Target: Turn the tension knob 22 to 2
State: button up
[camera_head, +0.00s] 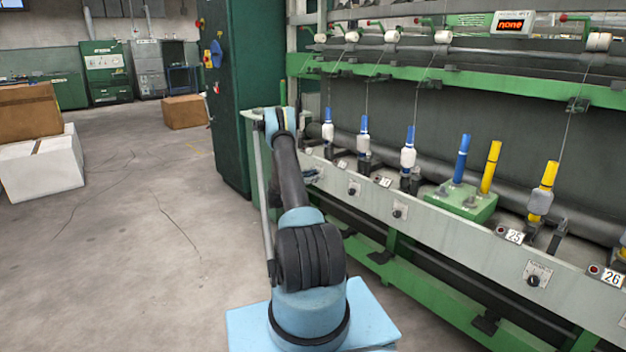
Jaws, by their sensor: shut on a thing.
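My gripper (313,175) is small and partly hidden beyond my blue and dark arm. It is at the pale front rail (440,222) of the spinning frame, shut on what appears to be a tension knob there. That knob is covered, and its number and setting cannot be read. Other dark tension knobs show on the rail to the right: one near (352,190), one further along (398,213) and one below plate 25 (533,281). I cannot make out which one is numbered 22.
Several bobbins stand behind the rail, such as a yellow one (541,202). A green block (460,203) with a blue and a yellow tube sits at the rail. A green cabinet (234,95) stands behind my arm. The floor at left is open, with boxes (40,165) at the edge.

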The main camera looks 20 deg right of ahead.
jog(key=m, duration=1.4)
jog(key=shift+s+f, duration=0.2)
jog(key=m, duration=0.4)
jog(key=shift+f, duration=0.1)
jog(key=shift+m, duration=0.4)
jog(key=o, duration=1)
jog(key=shift+w, duration=0.1)
jog(key=shift+o, duration=0.2)
jog(key=shift+a, duration=0.1)
